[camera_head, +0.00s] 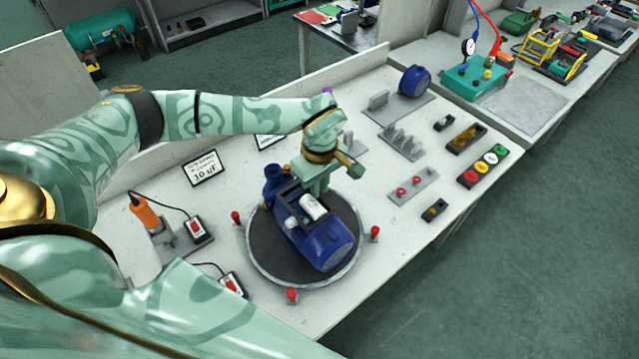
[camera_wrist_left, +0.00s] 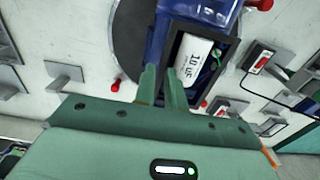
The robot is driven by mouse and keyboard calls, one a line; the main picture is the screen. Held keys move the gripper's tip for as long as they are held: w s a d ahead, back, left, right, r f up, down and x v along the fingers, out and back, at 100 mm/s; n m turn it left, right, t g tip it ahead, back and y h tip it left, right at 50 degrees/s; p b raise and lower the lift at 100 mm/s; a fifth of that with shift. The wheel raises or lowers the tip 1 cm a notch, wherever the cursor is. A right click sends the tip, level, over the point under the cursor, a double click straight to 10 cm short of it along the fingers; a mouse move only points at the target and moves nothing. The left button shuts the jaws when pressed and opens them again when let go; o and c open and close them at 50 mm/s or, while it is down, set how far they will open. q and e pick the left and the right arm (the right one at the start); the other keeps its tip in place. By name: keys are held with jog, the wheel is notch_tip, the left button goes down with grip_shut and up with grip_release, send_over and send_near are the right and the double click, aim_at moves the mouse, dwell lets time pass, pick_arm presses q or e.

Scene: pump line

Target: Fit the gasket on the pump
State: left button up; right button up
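The blue pump (camera_head: 328,248) lies on a round dark turntable (camera_head: 262,250). Its box is open on top, and a white capacitor (camera_head: 313,206) lies inside. In the left wrist view the capacitor (camera_wrist_left: 190,62), marked 10 uF, lies in the box beside a green wire. My left gripper (camera_head: 316,188) points down over the box's far end. In the left wrist view its fingers (camera_wrist_left: 162,78) stand a narrow gap apart, near the box wall, with nothing visible between them. Contact with the box is unclear. I cannot pick out a gasket. My right gripper is out of view.
Red knobs (camera_head: 375,232) stand around the turntable. An orange-handled tool (camera_head: 145,212) and corded switch boxes (camera_head: 196,229) stand at left. Grey holders (camera_head: 402,140), a blue round part (camera_head: 415,80) and small trays (camera_head: 466,138) stand at right. The front right bench edge is clear.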

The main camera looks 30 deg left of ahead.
pick_arm(q)
jog(key=shift+s+r+p, duration=0.15)
jog(key=shift+r+p, duration=0.9)
jog(key=shift+r, duration=0.15)
jog(key=shift+f, duration=0.1)
jog(key=o, duration=0.5)
jog(key=shift+o, duration=0.2)
notch_tip(320, 180, up, 6)
jog(key=p, duration=0.5)
